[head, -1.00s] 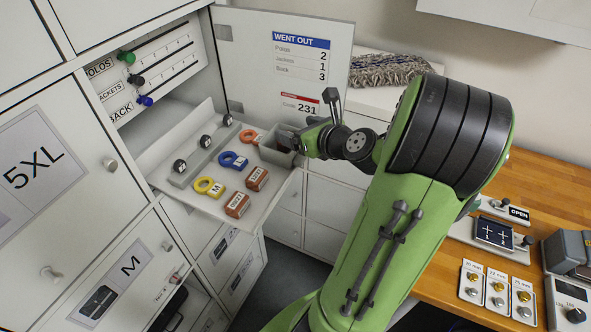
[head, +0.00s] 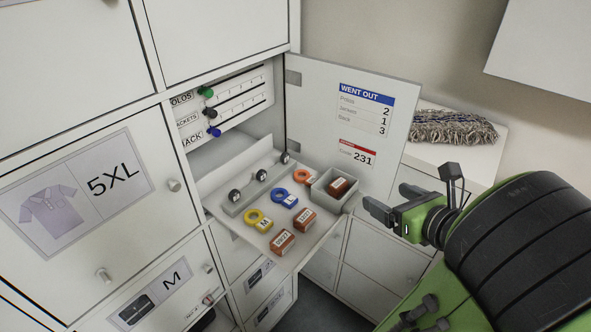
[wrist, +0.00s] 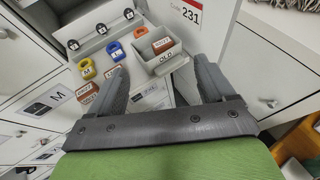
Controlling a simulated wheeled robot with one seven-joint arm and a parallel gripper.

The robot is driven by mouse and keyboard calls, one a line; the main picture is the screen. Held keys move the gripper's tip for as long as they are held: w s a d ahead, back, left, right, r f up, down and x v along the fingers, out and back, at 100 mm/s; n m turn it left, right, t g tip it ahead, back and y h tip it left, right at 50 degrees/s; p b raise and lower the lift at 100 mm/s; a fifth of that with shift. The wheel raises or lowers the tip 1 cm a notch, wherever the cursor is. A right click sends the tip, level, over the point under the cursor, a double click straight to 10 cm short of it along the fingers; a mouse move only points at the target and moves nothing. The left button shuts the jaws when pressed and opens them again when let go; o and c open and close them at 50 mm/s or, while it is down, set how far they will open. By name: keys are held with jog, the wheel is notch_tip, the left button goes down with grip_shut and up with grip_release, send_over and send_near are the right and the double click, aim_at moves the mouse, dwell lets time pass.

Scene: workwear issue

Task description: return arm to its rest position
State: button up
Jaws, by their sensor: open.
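My gripper (head: 382,214) is open and empty, to the right of the pull-out shelf (head: 262,240) of the open cabinet. In the wrist view its two fingers (wrist: 162,88) are spread wide, with nothing between them. A grey bin (head: 322,190) at the shelf's right corner holds a brown block (head: 339,187). The gripper is apart from the bin in the head view. My green arm reaches in from the lower right.
Two brown blocks (head: 282,241) (head: 305,218) and several coloured rings, such as the yellow one (head: 252,217), lie on the shelf. The open door (head: 350,150) stands behind.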

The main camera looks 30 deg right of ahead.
jog(key=shift+a, duration=0.1)
jog(key=w+a+f+n+g+y, duration=0.2)
jog(key=w+a+n+g, duration=0.1)
jog(key=a+n, duration=0.45)
jog(key=w+a+f+n+g+y, duration=0.2)
jog(key=a+n, duration=0.5)
jog(key=n, duration=0.2)
jog(key=s+a+r+n+g+h, duration=0.2)
jog(key=s+a+n, duration=0.6)
jog(key=n, duration=1.3)
jog(key=shift+s+a+g, duration=0.3)
jog(key=shift+s+a, duration=0.05)
jog(key=shift+a, duration=0.15)
